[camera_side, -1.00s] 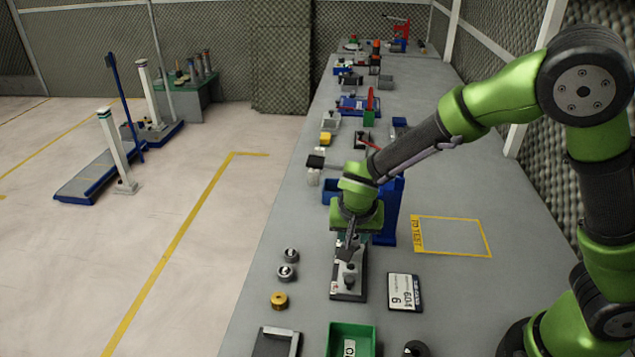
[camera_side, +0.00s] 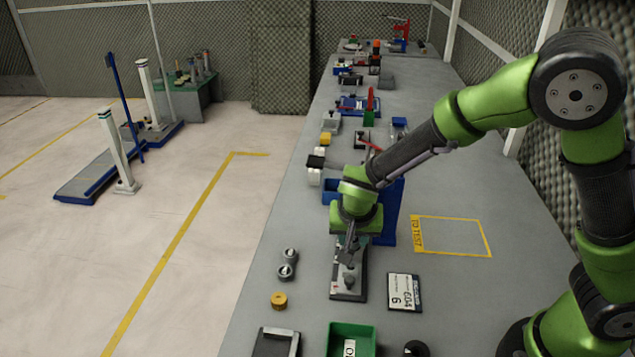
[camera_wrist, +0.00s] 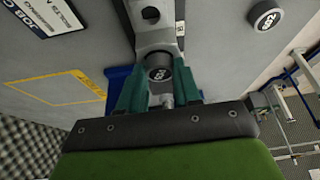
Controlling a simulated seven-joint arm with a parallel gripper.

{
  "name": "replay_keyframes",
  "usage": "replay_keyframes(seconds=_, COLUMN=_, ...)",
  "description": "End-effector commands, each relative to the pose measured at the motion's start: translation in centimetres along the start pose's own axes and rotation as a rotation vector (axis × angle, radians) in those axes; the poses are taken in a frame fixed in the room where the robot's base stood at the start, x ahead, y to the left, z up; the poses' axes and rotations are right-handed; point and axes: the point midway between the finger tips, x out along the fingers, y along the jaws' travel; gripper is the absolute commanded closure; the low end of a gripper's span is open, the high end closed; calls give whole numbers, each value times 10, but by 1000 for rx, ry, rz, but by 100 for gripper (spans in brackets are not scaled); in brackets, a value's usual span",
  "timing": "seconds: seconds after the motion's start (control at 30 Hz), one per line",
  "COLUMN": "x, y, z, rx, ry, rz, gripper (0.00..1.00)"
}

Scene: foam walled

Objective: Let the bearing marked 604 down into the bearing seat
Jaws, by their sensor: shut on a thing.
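My gripper (camera_wrist: 160,85) points down, its two teal fingers shut on a small dark round bearing (camera_wrist: 160,72) with a pale mark on its top that I cannot read. In the side view my gripper (camera_side: 349,254) is over the far part of a grey fixture (camera_side: 362,287) on the bench. The fixture's grey metal part (camera_wrist: 152,38) also shows beyond the fingers in the wrist view. The seat opening is not clearly visible, and I cannot tell whether the bearing touches it. A job card (camera_side: 404,292) reading 604 lies right of the fixture.
Two grey bearings (camera_side: 287,263) and a brass-coloured ring (camera_side: 280,300) stand left of the fixture. A green bin (camera_side: 338,329) is in front, a blue stand (camera_side: 391,222) just behind. A yellow-outlined area (camera_side: 452,236) to the right is empty.

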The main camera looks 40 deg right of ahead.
Motion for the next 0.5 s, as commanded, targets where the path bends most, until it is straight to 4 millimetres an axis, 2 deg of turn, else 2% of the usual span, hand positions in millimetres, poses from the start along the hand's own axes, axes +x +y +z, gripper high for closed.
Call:
replay_keyframes(seconds=0.33, x=0, y=0, z=0, rx=0, ry=0, rz=0, gripper=100)
replay_keyframes(seconds=0.37, x=0, y=0, z=0, rx=0, ry=0, rz=0, gripper=63)
replay_keyframes(seconds=0.5, x=0, y=0, z=0, rx=0, ry=0, rz=0, gripper=41)
